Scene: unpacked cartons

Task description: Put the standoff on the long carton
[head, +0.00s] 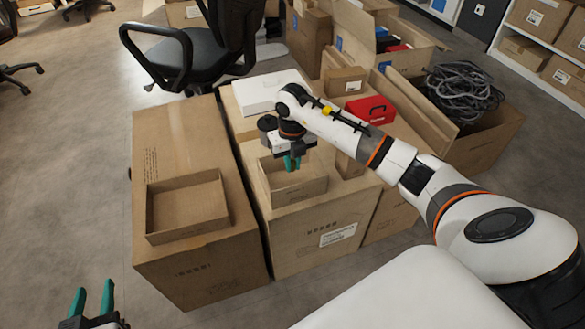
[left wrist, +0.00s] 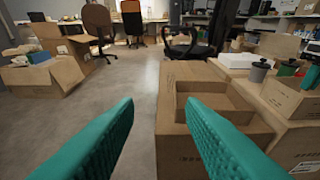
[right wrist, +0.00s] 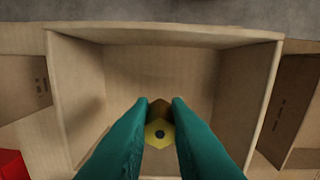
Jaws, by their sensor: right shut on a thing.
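The standoff (right wrist: 159,132) is a small yellow hexagonal piece with a dark hole. My right gripper (head: 291,163) is shut on it, just over or inside a small open box (head: 300,192), whose inside shows in the right wrist view (right wrist: 205,80). The standoff is hidden in the head view. The long carton (head: 180,135), a tall brown one, stands left of that box's carton and carries a shallow open tray (head: 188,236) near its front end. It also shows in the left wrist view (left wrist: 185,72). My left gripper (head: 93,302) is open and empty, low in front of the long carton.
A white box (head: 257,95), a red case (head: 370,109) and small cartons stand on the cartons behind my right gripper. A cable-filled carton (head: 480,135) is to the right. An office chair (head: 205,50) stands behind. The long carton's rear top is bare.

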